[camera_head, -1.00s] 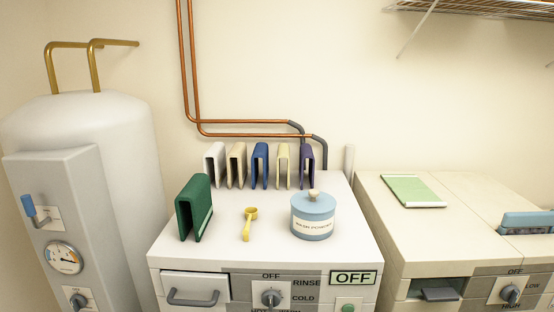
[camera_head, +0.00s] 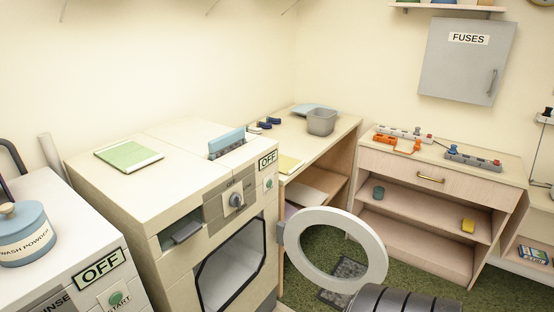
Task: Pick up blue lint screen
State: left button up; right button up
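The blue lint screen (camera_head: 227,143) stands in a slot in the top of the dryer (camera_head: 185,148), near its front right edge. Its upper part sticks up above the top surface; its lower part is hidden in the slot. Neither of my grippers is in view, and nothing is touching the screen.
The dryer's round door (camera_head: 375,262) hangs open into the floor space at right. A green-covered pad (camera_head: 128,155) lies on the dryer top. A wash powder jar (camera_head: 22,240) stands on the washer at left. A table with a grey bin (camera_head: 321,122) stands beyond the dryer.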

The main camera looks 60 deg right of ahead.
aim_at(217, 147)
jog(key=k+l, duration=0.1)
jog(key=l, duration=0.3)
jog(key=k+l+u, duration=0.15)
jog(key=l, duration=0.25)
jog(key=k+l, duration=0.1)
jog(key=l, duration=0.3)
jog(key=k+l+u, duration=0.1)
jog(key=l, duration=0.25)
jog(key=k+l, duration=0.2)
jog(key=l, duration=0.2)
jog(key=k+l+u, duration=0.15)
jog(key=l, duration=0.2)
jog(key=l+u, duration=0.1)
jog(key=l, duration=0.4)
jog(key=k+l, duration=0.1)
jog(key=l, duration=0.4)
jog(key=l+u, duration=0.15)
jog(key=l, duration=0.4)
jog(key=k+l+u, duration=0.1)
jog(key=l, duration=0.35)
jog(key=k+l+u, duration=0.1)
jog(key=l, duration=0.4)
jog(key=k+l, duration=0.15)
jog(key=l, duration=0.35)
jog(key=u, duration=0.05)
